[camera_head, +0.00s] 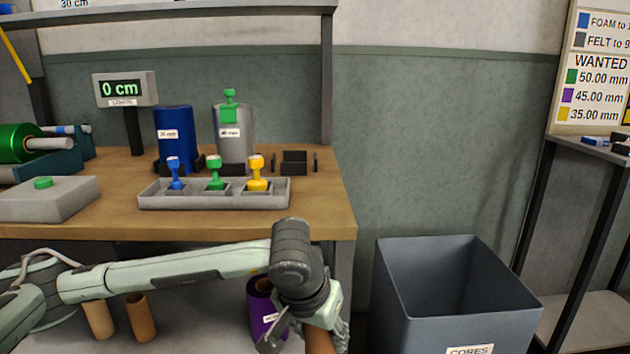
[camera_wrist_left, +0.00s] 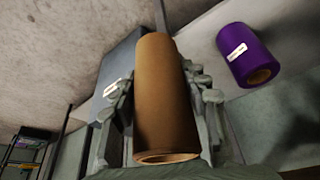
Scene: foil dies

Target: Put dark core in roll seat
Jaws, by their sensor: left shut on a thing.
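My left gripper (camera_head: 326,318) is shut on a brown cardboard core (camera_wrist_left: 166,95), the darker-looking one, low in front of the bench. In the wrist view the core lies lengthwise between the fingers, its open end toward the camera. In the head view only a bit of the core (camera_head: 320,343) shows below the gripper. An empty black seat (camera_head: 294,163) stands on the bench, right of the grey roll; I take it as the roll seat. My right gripper is not in view.
A blue roll (camera_head: 174,135) and a grey roll (camera_head: 235,138) stand on the bench behind a tray (camera_head: 215,202) of colored stamps. A purple roll (camera_head: 262,305) and two tan cores (camera_head: 140,318) are below. A grey cores bin (camera_head: 450,300) stands right of the arm.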

